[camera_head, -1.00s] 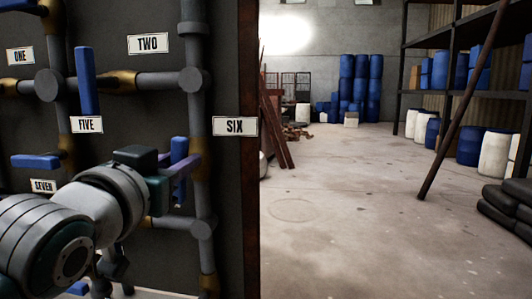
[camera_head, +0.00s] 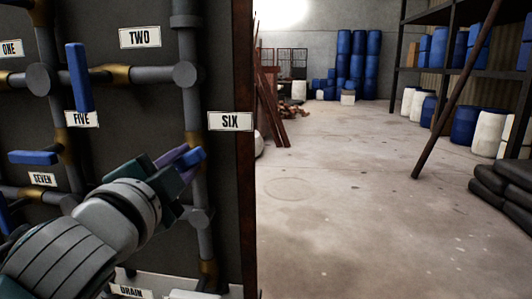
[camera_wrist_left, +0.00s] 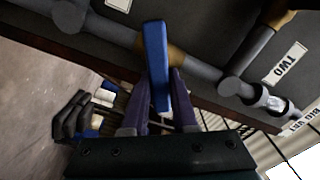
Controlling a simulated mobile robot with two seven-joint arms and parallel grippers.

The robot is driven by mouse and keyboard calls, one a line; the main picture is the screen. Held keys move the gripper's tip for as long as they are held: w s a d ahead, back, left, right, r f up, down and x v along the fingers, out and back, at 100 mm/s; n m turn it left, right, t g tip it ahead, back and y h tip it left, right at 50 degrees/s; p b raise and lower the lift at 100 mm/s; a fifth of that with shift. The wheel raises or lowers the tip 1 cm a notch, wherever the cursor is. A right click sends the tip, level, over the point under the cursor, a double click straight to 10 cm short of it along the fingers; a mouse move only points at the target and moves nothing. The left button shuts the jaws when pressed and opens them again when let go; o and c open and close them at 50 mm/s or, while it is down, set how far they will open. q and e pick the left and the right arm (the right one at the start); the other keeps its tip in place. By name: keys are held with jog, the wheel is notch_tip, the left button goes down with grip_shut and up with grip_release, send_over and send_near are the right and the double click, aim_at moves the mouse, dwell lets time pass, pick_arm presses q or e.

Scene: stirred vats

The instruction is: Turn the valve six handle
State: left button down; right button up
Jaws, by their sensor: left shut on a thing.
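The valve six handle (camera_head: 197,157) is a blue bar on the grey vertical pipe, below and left of the "SIX" label (camera_head: 230,121). In the head view it is tilted, its visible end pointing up and right. My left gripper (camera_head: 183,162) reaches it from the lower left, its purple fingers shut on it and hiding part of it. In the left wrist view the blue handle (camera_wrist_left: 155,60) stands up between the two fingers (camera_wrist_left: 160,108). The valve body behind is partly hidden. My right gripper is in neither view.
Other blue handles sit close by: valve five (camera_head: 78,78) above left and valve seven (camera_head: 33,157) at left. Pipes run across the dark panel (camera_head: 226,210), which ends just right of the handle. Open concrete floor (camera_head: 340,220) lies beyond.

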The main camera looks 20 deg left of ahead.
pick_arm(q)
jog(key=m, duration=0.5)
jog(key=shift+d+f+m, duration=0.1)
jog(key=shift+f+m, duration=0.25)
jog(key=shift+m, duration=0.05)
dwell(0.4)
jog(key=c, duration=0.7)
grip_release()
jog(key=b+v, duration=0.1)
jog(key=v, duration=0.9)
jog(key=shift+w, duration=0.1)
